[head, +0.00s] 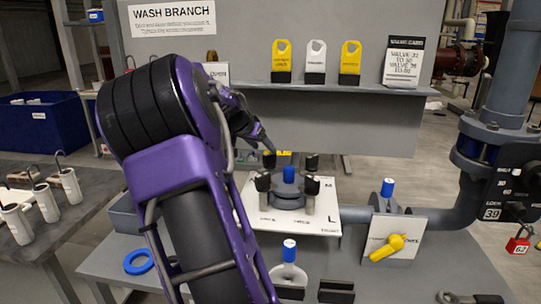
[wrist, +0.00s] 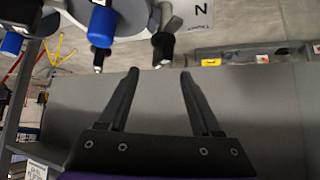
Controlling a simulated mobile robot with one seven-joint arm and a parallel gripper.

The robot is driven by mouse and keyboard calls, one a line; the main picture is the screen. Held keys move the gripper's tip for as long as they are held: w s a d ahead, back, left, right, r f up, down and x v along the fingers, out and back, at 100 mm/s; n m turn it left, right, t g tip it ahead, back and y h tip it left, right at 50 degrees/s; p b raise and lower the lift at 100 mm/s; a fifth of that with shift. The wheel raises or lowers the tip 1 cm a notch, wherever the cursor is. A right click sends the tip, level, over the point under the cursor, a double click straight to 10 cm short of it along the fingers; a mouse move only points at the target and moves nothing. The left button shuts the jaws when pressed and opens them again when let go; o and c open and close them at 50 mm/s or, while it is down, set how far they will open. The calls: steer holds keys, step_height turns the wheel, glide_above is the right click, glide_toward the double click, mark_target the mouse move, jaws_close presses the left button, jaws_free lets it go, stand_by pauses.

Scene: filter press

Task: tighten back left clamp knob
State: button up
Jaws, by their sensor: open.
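The filter housing (head: 288,188) stands on a white lettered plate (head: 290,220), with black clamp knobs around its top. The back left clamp knob (head: 269,159) is just below my gripper's fingertips (head: 266,143) in the head view. In the wrist view my gripper (wrist: 159,73) is open and nothing is between its fingers. A dark knob with a pale tip (wrist: 163,46) shows just beyond the gap between the fingertips, apart from them. I cannot tell for sure that it is the back left one. Another dark piece with a pale tip (wrist: 99,58) is beside it.
A grey upright panel (head: 330,125) with a shelf of yellow and white tags stands behind the housing. A blue-topped valve (head: 387,188) and a yellow handle (head: 386,247) are to the right. A blue ring (head: 139,262) lies on the bench at left.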

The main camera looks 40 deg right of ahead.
mark_target(270, 154)
steer(key=x, duration=0.7)
